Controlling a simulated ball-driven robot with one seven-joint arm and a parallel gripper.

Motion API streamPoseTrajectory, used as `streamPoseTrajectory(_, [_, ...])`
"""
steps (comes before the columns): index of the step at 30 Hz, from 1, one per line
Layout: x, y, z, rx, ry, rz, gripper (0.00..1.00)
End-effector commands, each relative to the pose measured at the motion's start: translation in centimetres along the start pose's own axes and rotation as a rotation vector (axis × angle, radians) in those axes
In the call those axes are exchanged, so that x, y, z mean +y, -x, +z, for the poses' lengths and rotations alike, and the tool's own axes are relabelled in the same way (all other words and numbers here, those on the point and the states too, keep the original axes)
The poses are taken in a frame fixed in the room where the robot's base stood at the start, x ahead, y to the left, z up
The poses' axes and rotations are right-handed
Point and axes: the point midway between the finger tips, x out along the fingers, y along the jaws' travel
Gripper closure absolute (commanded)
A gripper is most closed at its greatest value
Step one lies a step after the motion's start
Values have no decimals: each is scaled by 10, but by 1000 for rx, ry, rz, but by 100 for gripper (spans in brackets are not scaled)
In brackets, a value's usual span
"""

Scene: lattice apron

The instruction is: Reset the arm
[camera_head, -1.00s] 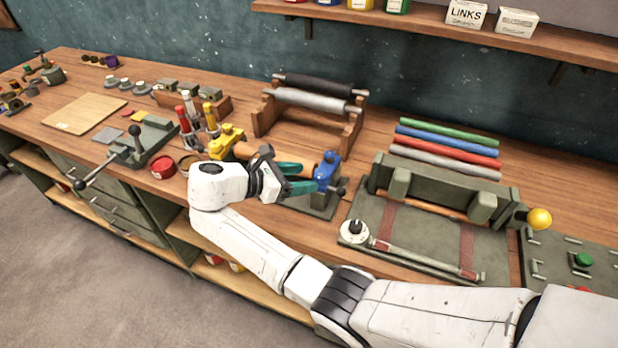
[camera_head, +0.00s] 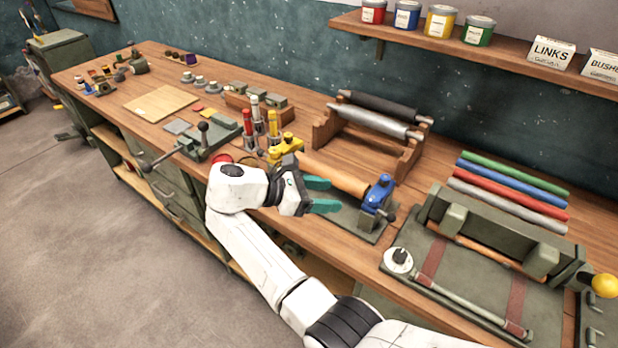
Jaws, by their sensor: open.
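My white arm reaches up from the bottom of the view. My gripper (camera_head: 322,195) points right, with two teal fingers spread apart and nothing seen between them. It is over the front of the wooden bench, just in front of an orange-brown rod (camera_head: 338,178). The rod lies between a yellow clamp (camera_head: 286,147) and a blue clamp (camera_head: 378,193) on a green base (camera_head: 358,222). My wrist and gripper hide part of that base and the bench edge. I cannot tell whether the fingers touch anything.
A roller stand (camera_head: 372,125) stands behind the rod. Upright red, white and yellow-topped tools (camera_head: 255,115) stand near the yellow clamp. A green fixture with a lever (camera_head: 478,245) is at right, coloured rods (camera_head: 515,172) behind it. Open floor (camera_head: 90,250) lies at left.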

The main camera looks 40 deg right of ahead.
Motion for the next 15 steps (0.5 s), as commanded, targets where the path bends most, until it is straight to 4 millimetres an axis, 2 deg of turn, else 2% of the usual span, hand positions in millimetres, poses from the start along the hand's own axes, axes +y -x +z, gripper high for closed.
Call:
streamPoseTrajectory(8, [-2,-4,-2,11,-11,2,38])
streamPoseTrajectory(11, [-8,-18,-14,63,-68,9,38])
streamPoseTrajectory(15, [-30,-53,-44,230,-250,21,38])
